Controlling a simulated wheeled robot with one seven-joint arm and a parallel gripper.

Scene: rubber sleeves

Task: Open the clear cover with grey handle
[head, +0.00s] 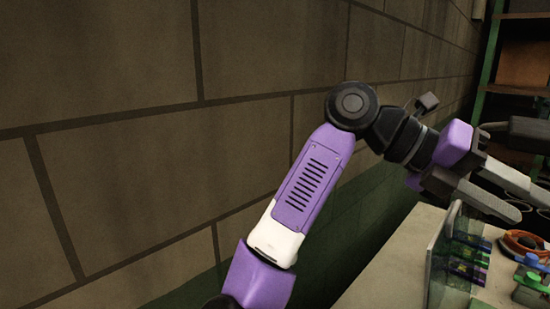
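A clear, upright panel (440,262) stands on the pale table at the lower right in the head view. It looks like the clear cover, and coloured parts show beside and through it. I cannot make out its grey handle for sure. My gripper (530,206) is above and to the right of the panel's top edge, apart from it in the picture. Its two light grey fingers are spread with a gap between them, and nothing shows in the gap. The far fingertip is near the right picture edge.
The pale table (385,275) also holds an orange ring-shaped item (522,243) and several small blue, green and yellow pieces at its right. A block wall (110,160) runs along the left. A green-framed shelf (490,60) stands at the back right.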

